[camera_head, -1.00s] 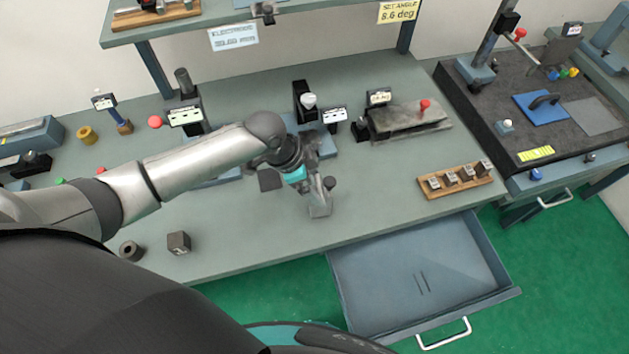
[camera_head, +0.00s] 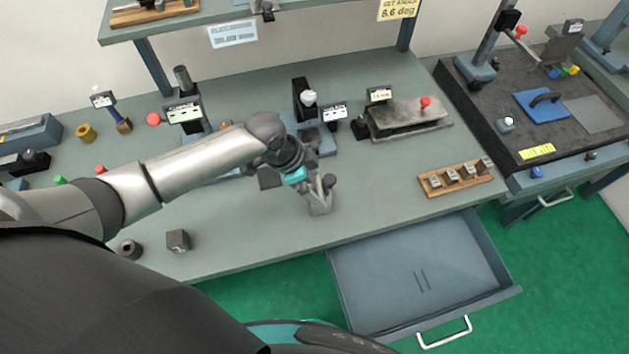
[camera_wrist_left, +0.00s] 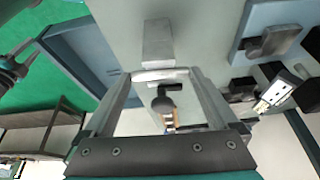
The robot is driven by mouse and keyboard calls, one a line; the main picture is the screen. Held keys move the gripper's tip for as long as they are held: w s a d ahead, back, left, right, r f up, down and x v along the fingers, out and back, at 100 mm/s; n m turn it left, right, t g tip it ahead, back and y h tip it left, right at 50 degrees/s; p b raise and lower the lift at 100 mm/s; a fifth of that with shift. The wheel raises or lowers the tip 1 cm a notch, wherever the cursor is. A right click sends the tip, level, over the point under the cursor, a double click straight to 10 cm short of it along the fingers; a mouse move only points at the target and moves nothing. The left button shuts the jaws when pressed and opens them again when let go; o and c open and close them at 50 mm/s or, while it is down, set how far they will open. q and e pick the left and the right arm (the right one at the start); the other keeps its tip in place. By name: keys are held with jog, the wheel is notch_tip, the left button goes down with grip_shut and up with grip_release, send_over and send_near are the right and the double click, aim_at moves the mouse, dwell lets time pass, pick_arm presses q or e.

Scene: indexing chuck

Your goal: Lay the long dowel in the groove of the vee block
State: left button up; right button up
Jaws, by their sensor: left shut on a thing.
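My left gripper (camera_head: 308,184) hangs over the front middle of the bench, and its two fingers also show in the left wrist view (camera_wrist_left: 160,82). It is shut on the long dowel (camera_wrist_left: 160,75), a pale grey bar lying across between the fingertips. The head view does not show the dowel clearly. A grey block (camera_head: 319,206), apparently the vee block, stands just below the fingers, and its pale top shows beyond the dowel in the left wrist view (camera_wrist_left: 157,42). I cannot tell whether dowel and block touch.
A wooden rack of small blocks (camera_head: 455,178) lies right, with a grey plate with a red knob (camera_head: 410,118) behind. A dark cube (camera_head: 178,240) and a ring (camera_head: 130,250) sit front left.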

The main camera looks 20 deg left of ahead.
pick_arm(q)
jog(key=o, duration=1.1)
jog(key=v, duration=1.5)
jog(key=shift+r, duration=0.1)
